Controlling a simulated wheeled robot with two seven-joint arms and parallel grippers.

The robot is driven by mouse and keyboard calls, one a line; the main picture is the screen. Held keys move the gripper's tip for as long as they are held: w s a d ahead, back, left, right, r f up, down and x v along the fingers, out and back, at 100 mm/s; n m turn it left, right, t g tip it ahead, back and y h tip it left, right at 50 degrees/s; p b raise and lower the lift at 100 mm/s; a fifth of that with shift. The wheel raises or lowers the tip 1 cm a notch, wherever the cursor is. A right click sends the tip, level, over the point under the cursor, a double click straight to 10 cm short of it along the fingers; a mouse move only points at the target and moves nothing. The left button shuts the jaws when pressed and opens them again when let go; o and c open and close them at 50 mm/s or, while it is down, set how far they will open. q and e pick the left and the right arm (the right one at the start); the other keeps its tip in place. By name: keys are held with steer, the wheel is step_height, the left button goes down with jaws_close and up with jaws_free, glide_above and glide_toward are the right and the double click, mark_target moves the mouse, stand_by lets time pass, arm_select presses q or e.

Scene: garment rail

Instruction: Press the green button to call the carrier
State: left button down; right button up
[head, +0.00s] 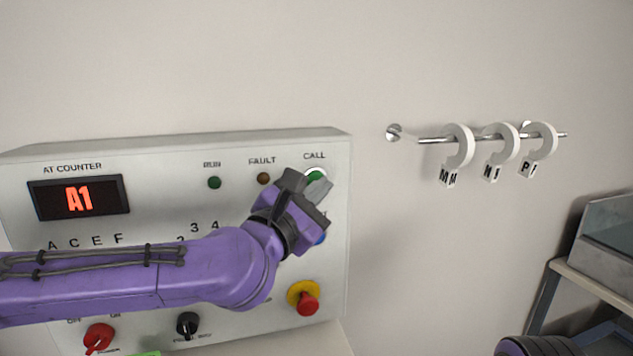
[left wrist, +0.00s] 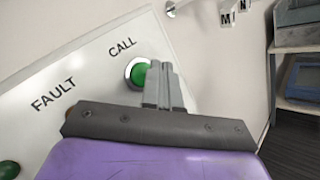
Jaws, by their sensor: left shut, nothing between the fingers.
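The green CALL button (head: 314,176) sits at the upper right of the control panel (head: 150,152), under the CALL label, in a pale ring. It also shows in the left wrist view (left wrist: 141,74), partly covered by my fingers. My left gripper (head: 302,186) is shut and empty, with its fingertips right at the button. I cannot tell whether they touch it. My right gripper does not show.
RUN (head: 214,183) and FAULT (head: 263,179) lamps sit left of the button. A red mushroom button on yellow (head: 306,299) and a red switch (head: 99,338) are lower down. A wall rail (head: 431,139) holds white tag rings. A shelf (head: 590,280) stands at right.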

arm_select(q)
steer(key=shift+w, duration=0.15)
stand_by(0.6)
steer(key=shift+w+a, duration=0.15)
steer(key=shift+w, duration=0.15)
